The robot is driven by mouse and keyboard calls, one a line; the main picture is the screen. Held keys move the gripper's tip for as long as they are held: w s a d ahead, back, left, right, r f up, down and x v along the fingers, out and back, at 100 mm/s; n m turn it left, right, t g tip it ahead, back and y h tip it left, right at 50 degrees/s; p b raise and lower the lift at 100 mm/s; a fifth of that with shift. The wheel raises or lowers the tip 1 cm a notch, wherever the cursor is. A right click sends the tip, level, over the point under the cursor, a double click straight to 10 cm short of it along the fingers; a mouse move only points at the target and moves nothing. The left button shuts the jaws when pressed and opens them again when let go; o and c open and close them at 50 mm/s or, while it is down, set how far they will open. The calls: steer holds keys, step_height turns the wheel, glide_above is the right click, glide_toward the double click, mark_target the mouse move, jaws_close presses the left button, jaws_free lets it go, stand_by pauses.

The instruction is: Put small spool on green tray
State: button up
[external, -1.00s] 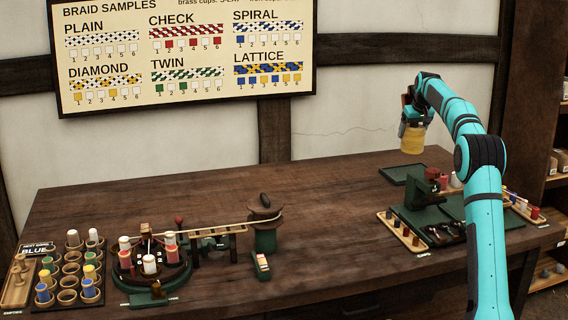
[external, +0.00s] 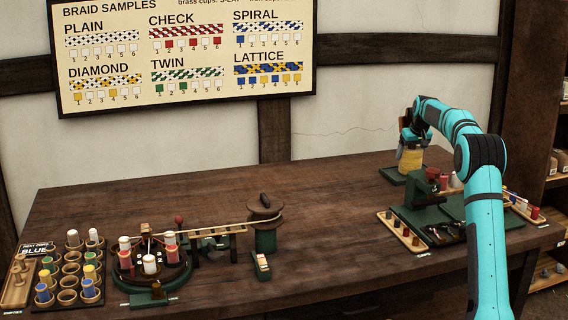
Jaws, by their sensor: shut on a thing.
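My gripper (external: 412,138) is shut on a yellow-wound spool (external: 410,160) at the back right of the table. The spool is upright, and its lower end is at the green tray (external: 390,174). I cannot tell whether it touches the tray floor. The spool and my arm hide much of the tray; its left part shows. The gripper's fingertips are small and partly hidden by the arm.
A green machine (external: 430,192) with small red and white spools stands just in front of the tray. A braiding stand (external: 150,265) and spool cups are at left.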

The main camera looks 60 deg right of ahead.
steer(key=shift+f, duration=0.1)
steer(key=o, duration=1.2)
steer(key=shift+c, duration=0.2)
steer(key=v, duration=1.2)
steer(key=shift+w, duration=0.1)
